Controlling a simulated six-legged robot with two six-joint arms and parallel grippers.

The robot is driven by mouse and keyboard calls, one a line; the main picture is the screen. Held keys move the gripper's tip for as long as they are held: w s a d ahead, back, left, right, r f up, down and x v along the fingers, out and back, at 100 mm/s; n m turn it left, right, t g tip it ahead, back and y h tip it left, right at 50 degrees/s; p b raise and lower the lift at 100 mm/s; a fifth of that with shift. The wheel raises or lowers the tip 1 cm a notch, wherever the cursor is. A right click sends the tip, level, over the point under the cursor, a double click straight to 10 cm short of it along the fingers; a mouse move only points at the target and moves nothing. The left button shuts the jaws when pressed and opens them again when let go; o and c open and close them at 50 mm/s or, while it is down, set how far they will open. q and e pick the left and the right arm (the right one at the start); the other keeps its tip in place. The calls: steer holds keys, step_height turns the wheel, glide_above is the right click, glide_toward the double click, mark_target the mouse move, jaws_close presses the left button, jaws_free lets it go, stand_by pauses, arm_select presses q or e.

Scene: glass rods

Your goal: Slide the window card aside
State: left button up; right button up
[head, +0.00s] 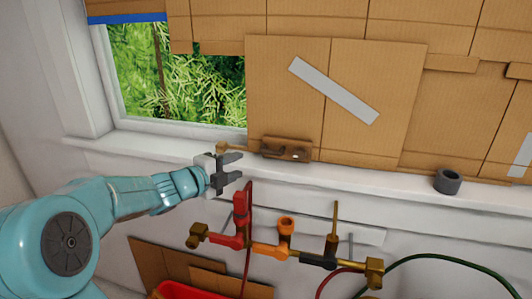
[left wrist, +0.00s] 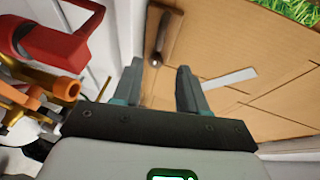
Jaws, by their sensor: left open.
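The window card (head: 375,75) is a brown cardboard sheet with a slanting grey tape strip, upright against the window; it also fills much of the left wrist view (left wrist: 225,45). A small brown handle-like block (head: 286,149) sits at its lower left edge, and shows beyond my fingers in the left wrist view (left wrist: 160,35). My left gripper (head: 240,167) is open and empty, just left of and slightly below this block, with its fingers pointing right. The fingers appear apart from the block and the card. My right gripper is not in view.
Left of the card, bare glass (head: 175,75) shows green plants. The white sill (head: 370,174) runs below, with a dark grey ring (head: 448,181) to the right. Red, orange and brass valve fittings (head: 285,240) with hoses stand below and in front of the sill.

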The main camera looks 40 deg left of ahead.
mark_target(269, 153)
arm_select(q)
steer(key=w, duration=0.4)
steer(key=w+f+p, duration=0.1)
steer(key=w, duration=0.3)
steer(key=w+f+p, duration=0.1)
steer(key=w, duration=0.3)
steer(key=shift+w+a, duration=0.2)
steer(key=shift+a, duration=0.15)
steer(key=shift+w+a+f, duration=0.15)
steer(key=shift+w+a, duration=0.05)
steer(key=shift+w, duration=0.05)
steer(key=shift+d, duration=0.1)
steer(key=shift+c, duration=0.2)
jaws_close()
